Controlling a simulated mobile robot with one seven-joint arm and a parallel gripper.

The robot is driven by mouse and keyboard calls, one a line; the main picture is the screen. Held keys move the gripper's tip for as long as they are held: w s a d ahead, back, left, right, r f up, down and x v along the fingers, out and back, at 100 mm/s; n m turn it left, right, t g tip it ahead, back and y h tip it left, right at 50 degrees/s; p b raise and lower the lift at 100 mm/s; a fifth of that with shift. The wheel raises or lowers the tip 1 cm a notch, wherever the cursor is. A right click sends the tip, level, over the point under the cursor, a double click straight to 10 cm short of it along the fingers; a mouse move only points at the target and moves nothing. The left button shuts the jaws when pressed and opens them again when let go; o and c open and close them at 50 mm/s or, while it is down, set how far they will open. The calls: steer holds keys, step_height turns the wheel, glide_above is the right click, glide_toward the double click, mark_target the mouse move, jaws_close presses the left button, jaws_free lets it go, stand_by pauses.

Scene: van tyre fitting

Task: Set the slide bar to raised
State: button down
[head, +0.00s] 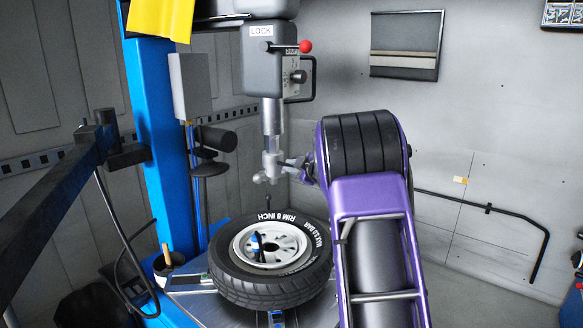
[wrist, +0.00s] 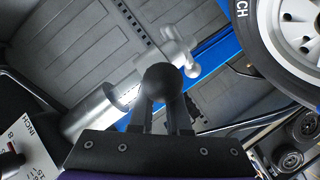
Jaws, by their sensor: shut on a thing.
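The slide bar (head: 271,118) is a vertical silver rod below the grey housing (head: 262,70) marked LOCK. Its silver mount head (head: 268,163) hangs above and behind the tyre. The bar also crosses the wrist view (wrist: 92,112) at a slant, with the mount head (wrist: 178,48) at its upper end. My gripper (head: 296,165) reaches in from the right beside the lower end of the bar. In the wrist view my gripper (wrist: 165,98) is shut on a round black knob (wrist: 166,82), which hides part of the bar. A lever with a red ball (head: 305,46) sticks out right from the housing.
A tyre (head: 285,290) on a white rim (head: 290,240) lies on the turntable below the bar. A blue column (head: 160,140) stands left of it, with a black arm (head: 55,200) further left. Open wall and floor lie to the right.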

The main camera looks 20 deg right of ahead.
steer(key=shift+s+d+f, duration=0.1)
steer(key=shift+d, duration=0.45)
step_height(320, 180, up, 2)
steer(key=shift+p, duration=1.15)
steer(key=c, duration=0.9)
jaws_free()
steer(key=shift+a, duration=0.1)
steer(key=shift+a, duration=0.1)
steer(key=shift+s, duration=0.1)
steer(key=v, duration=1.7)
steer(key=shift+s, duration=0.15)
